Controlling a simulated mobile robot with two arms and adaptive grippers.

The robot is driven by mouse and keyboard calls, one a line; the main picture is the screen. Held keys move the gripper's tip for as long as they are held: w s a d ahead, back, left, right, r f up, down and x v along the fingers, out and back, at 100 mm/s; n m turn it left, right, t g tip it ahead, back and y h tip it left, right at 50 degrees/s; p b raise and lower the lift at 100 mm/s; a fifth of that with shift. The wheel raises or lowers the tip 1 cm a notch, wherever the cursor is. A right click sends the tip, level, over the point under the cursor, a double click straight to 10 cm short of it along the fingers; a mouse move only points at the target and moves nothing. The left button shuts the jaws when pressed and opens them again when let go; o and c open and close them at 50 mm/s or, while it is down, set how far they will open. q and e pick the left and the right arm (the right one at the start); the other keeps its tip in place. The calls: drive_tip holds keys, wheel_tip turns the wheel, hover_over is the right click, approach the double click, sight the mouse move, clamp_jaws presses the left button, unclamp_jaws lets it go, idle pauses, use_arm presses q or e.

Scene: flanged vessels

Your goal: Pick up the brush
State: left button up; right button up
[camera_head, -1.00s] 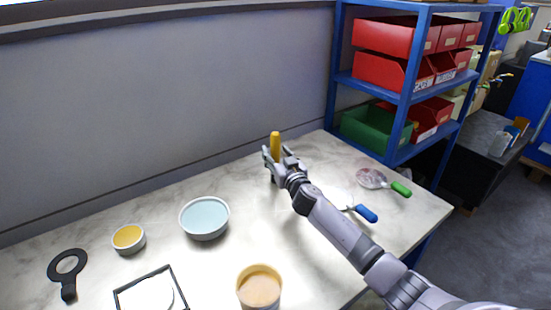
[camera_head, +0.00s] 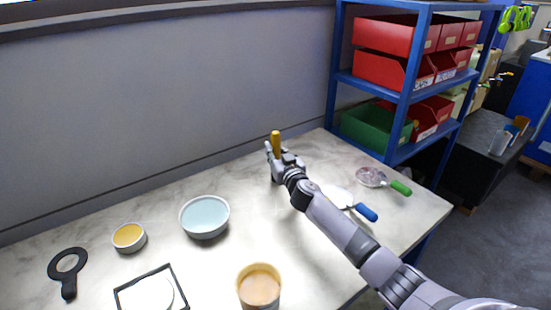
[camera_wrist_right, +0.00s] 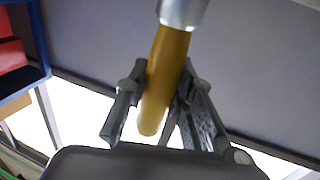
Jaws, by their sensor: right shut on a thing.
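The brush has a yellow-brown handle (camera_head: 276,143) that stands upright between the fingers of my right gripper (camera_head: 277,156), near the back of the table. In the right wrist view the handle (camera_wrist_right: 164,75) runs between the two fingers of the gripper (camera_wrist_right: 163,88), with a silver metal collar (camera_wrist_right: 182,12) above it at the top edge. The right gripper is shut on the brush. The brush's bristles are not in view. My left gripper is not in view.
On the marbled table (camera_head: 130,285) are a light-blue bowl (camera_head: 204,216), a small yellow bowl (camera_head: 129,237), a tan cup (camera_head: 259,287), a black ring-shaped tool (camera_head: 67,268), a blue-handled tool (camera_head: 365,212) and a green-handled tool (camera_head: 400,187). A blue shelf (camera_head: 345,77) with bins stands behind right.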

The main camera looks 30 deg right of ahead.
clamp_jaws()
drive_tip(key=shift+r, duration=0.55)
wheel_tip(320, 180, up, 19)
drive_tip(key=p, duration=0.1)
drive_tip(key=shift+p, duration=0.35)
idle(1.4)
